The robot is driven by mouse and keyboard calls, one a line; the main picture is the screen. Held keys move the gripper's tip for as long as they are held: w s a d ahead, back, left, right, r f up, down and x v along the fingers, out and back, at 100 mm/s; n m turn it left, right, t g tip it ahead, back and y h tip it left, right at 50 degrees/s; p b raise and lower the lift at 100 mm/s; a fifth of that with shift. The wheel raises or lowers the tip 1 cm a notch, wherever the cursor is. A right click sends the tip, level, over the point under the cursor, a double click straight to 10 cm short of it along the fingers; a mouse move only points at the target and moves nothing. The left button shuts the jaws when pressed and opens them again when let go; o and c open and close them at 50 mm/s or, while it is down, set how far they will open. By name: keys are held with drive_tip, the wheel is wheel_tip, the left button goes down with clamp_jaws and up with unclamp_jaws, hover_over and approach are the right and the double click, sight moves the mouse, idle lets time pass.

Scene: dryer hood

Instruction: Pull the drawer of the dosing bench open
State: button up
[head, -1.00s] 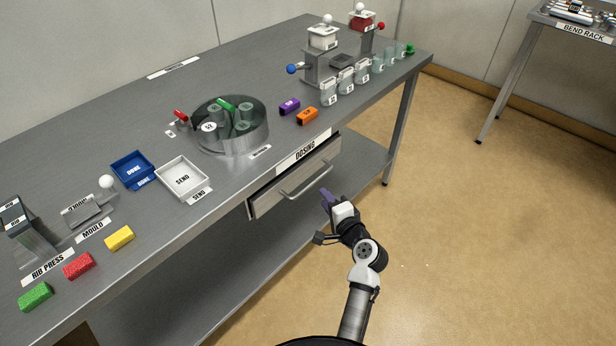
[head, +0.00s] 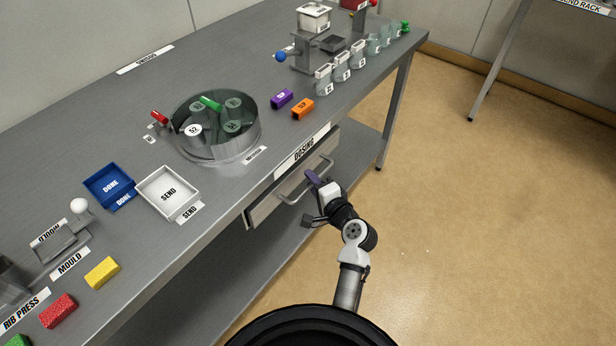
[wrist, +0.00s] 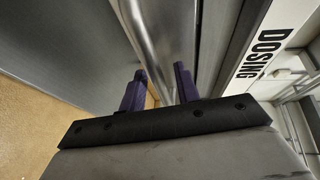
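The dosing bench (head: 215,240) has a grey drawer (head: 262,212) under its front edge, below the DOSING label (head: 303,149). The drawer front looks shut, close to flush with the bench edge. Its bar handle (head: 290,197) stands out from the front; in the wrist view the metal bar (wrist: 150,35) runs toward the gap between my fingers. My gripper (head: 312,178) is at the right part of the handle. In the wrist view my gripper (wrist: 158,88) is open, with its purple fingers apart on either side of the bar's line. Whether they touch the bar cannot be told.
On the bench top stand a SEND tray (head: 188,182), a blue DONE tray (head: 103,191), a round glass-walled carousel (head: 250,140), and purple (head: 282,98) and orange (head: 303,109) blocks. A lower shelf (head: 290,240) lies under the drawer. The floor to the right is clear.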

clamp_jaws()
idle(0.3)
idle(0.3)
